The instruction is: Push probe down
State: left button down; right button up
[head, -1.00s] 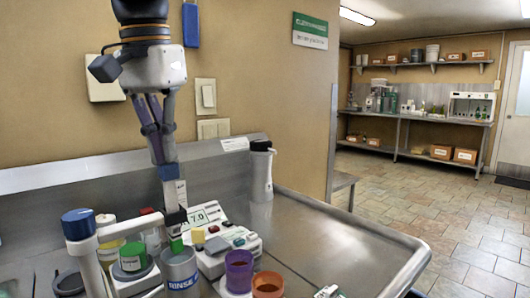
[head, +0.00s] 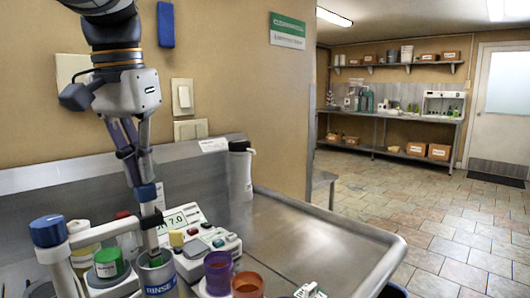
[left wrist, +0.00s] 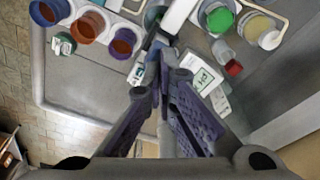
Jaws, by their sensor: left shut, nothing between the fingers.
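The grey probe (head: 150,235), with a blue top (head: 145,193), stands almost upright. Its lower end is inside the RINSE cup (head: 159,290), where the tip is hidden. My left gripper (head: 143,182) is shut and its fingertips are at the probe's blue top, from above. Whether they press on it cannot be told exactly. In the left wrist view my shut fingers (left wrist: 165,60) point toward the cup area and partly hide the probe. My right gripper is not in view.
A pH meter (head: 222,242) reading 7.0 lies behind the cups. A purple cup (head: 218,280) and an orange cup (head: 247,285) stand to the right, a green-topped jar (head: 108,262) and a blue-capped post (head: 48,232) to the left.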

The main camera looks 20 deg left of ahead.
pick_arm(q)
jog(key=shift+f, duration=0.8)
jog(key=shift+r, duration=2.55)
jog(key=shift+r, duration=0.25)
